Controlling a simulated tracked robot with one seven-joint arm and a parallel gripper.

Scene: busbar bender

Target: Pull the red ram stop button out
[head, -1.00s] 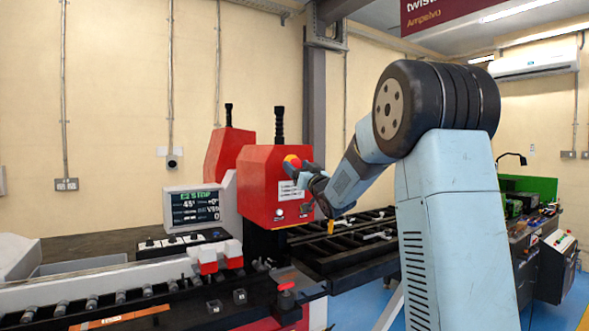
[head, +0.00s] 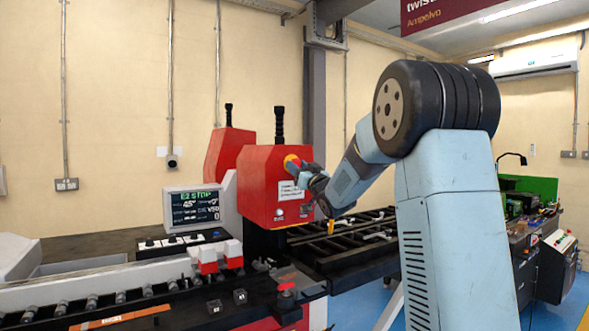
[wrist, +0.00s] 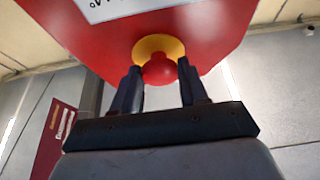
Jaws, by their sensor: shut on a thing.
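The red ram stop button (wrist: 159,70) sits on a yellow collar (wrist: 158,46) on the face of the red machine head (wrist: 215,30). In the wrist view my gripper (wrist: 158,72) has one dark finger on each side of the button, shut on it. In the head view my gripper (head: 303,170) reaches the upper right of the red machine head (head: 268,190). There the button is mostly hidden by the gripper, with a bit of the yellow collar (head: 290,158) showing. How far out the button stands is hard to tell.
A screen reading "E2 STOP" (head: 195,208) stands left of the machine head. A white label (head: 290,190) and small buttons lie below the gripper. A dark slatted bed (head: 350,245) extends behind. The machine's front bed (head: 110,300) fills the lower left.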

